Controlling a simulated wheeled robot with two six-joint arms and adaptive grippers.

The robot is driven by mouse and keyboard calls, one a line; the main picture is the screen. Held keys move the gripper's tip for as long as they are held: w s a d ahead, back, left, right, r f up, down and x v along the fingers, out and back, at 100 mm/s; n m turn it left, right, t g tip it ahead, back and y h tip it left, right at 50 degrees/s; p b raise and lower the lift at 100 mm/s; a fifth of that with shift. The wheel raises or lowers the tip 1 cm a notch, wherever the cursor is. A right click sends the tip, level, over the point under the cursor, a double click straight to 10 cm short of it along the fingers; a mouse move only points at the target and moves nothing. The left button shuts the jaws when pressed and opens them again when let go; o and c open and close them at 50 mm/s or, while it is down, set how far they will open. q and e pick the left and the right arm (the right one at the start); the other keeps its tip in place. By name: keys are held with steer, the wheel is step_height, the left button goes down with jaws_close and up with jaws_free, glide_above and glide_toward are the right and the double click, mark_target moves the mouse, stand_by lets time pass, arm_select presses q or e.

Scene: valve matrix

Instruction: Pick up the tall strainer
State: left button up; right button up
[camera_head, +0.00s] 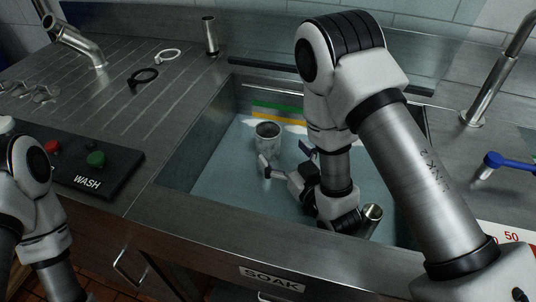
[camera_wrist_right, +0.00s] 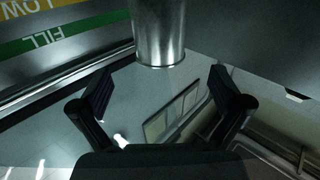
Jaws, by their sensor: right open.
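A metal cup-like cylinder (camera_head: 268,137), which seems to be the tall strainer, stands upright in the sink. Its lower part shows in the right wrist view (camera_wrist_right: 158,35), ahead of and between the fingertips. My right gripper (camera_head: 286,158) is low in the sink, just on the near side of this cylinder. In the right wrist view its jaws (camera_wrist_right: 163,95) are open and empty, with a gap to the cylinder. Another narrow metal cylinder (camera_head: 372,213) shows beside my right wrist, partly hidden. My left arm is at the left edge; its gripper is out of view.
The sink's front rim (camera_head: 270,220) and walls enclose my right gripper. A faucet (camera_head: 495,85) stands at the right, near a blue lever (camera_head: 505,161). The WASH panel (camera_head: 95,177) is at left.

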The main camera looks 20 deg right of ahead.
mark_target(262, 128)
steer(key=w, duration=0.2)
steer(key=w+a, duration=0.1)
steer(key=w, duration=0.4)
steer(key=shift+w+a+f+p, duration=0.25)
steer(key=shift+p, duration=0.15)
steer(key=c, duration=1.8)
